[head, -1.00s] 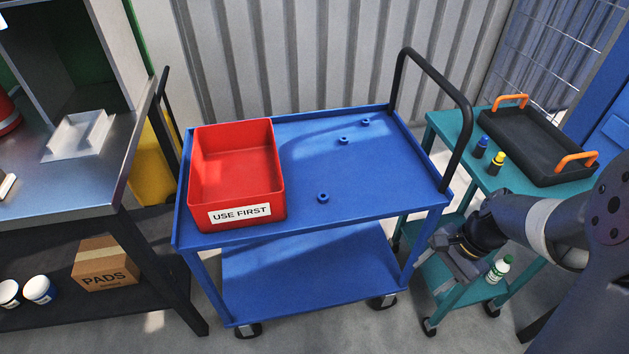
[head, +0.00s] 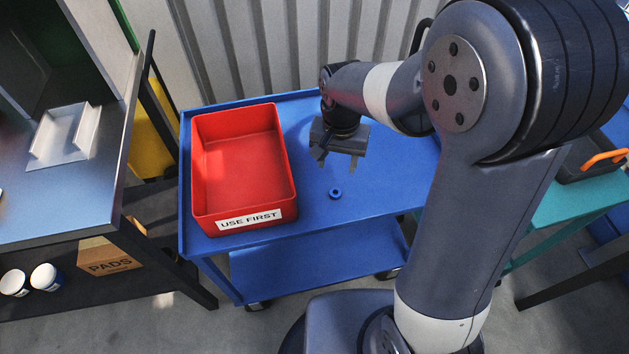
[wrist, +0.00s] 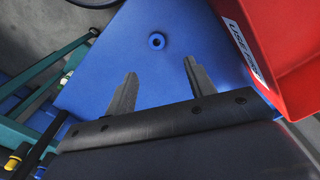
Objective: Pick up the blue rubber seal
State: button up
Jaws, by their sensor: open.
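A small blue ring-shaped rubber seal (head: 335,193) lies on the blue cart top (head: 385,190) near its front edge, right of the red bin. It also shows in the wrist view (wrist: 157,41), beyond and between my fingertips. My gripper (head: 337,164) is open and empty above the cart, a little behind the seal in the head view. Its two fingers show apart in the wrist view (wrist: 160,68). The other two seals seen earlier are hidden behind my arm in the head view.
A red bin (head: 287,180) marked USE FIRST stands on the cart's left, close to my gripper. A steel bench (head: 75,205) is further left. A teal cart (head: 565,205) with a black tray stands to the right. The blue top around the seal is clear.

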aim_at(335, 192)
jog(key=f, duration=1)
jog(key=shift+s+d+f+b, duration=0.15)
jog(key=shift+s+b, duration=0.15)
jog(key=shift+b, duration=0.05)
jog(key=c, duration=1.1)
